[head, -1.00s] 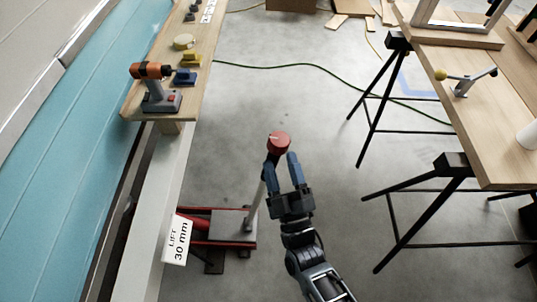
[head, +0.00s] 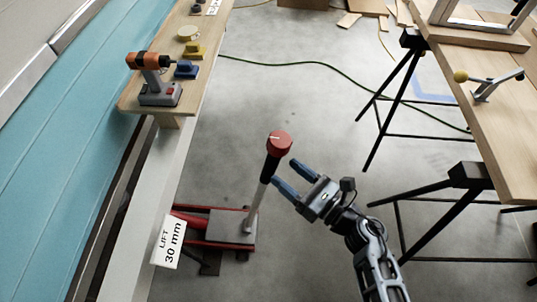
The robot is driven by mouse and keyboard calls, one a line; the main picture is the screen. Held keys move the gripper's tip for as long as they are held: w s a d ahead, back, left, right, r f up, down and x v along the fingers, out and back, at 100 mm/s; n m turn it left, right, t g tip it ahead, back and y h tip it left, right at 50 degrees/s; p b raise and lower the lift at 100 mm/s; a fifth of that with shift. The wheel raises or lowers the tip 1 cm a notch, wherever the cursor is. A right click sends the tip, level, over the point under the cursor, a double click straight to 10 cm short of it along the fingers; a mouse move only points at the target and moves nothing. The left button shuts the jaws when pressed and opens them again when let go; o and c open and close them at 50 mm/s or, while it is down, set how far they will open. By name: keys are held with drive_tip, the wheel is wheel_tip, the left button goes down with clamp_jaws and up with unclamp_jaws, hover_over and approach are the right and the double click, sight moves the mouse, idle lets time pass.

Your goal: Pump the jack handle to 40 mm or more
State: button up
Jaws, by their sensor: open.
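The jack (head: 230,228) is a low red and grey body on the floor, partly behind the white rail at the left. Its handle (head: 262,190) rises from it, tilted a little to the right, with a dark grip and a red knob (head: 279,143) on top. A white sign (head: 168,241) in front of the jack reads "LIFT 30 mm". My gripper (head: 283,177) is open and empty, just right of the handle's upper part, with its fingers pointing toward it. I cannot tell whether a fingertip touches the handle.
A wooden shelf (head: 205,52) at the left holds an orange and grey drill (head: 157,82) and small blue and yellow items. A wooden table (head: 495,110) on black trestles (head: 470,178) stands at the right. A green cable (head: 320,75) crosses the floor.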

drive_tip(key=x, duration=0.8)
drive_tip(key=shift+d+f, duration=0.1)
drive_tip(key=shift+f, duration=0.05)
drive_tip(key=shift+c, duration=0.2)
clamp_jaws()
